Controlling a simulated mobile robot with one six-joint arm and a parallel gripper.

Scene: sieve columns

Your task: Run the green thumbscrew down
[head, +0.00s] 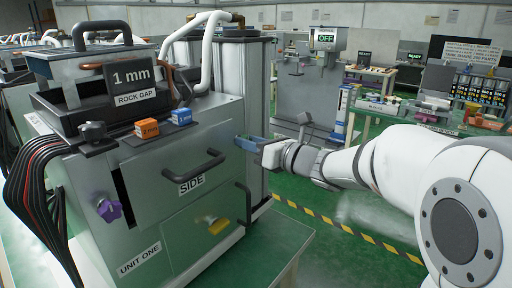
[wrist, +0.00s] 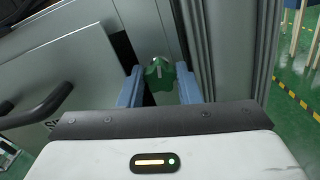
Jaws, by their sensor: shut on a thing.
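The green thumbscrew (wrist: 160,76) shows in the wrist view as a lobed knob with a pale line on it. It sits between the two blue fingers of my gripper (wrist: 160,88), which are shut on its sides. In the head view my gripper (head: 250,143) reaches the right edge of the grey cabinet marked UNIT ONE, beside the upright column. The thumbscrew is hidden there, and its thread and seat cannot be seen in either view.
The cabinet front (head: 160,220) carries a purple knob (head: 108,208), a yellow knob (head: 217,225) and dark handles. Orange (head: 147,128) and blue (head: 181,117) blocks sit on top. The grey column (wrist: 232,45) stands close on the right. Green floor lies open beyond.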

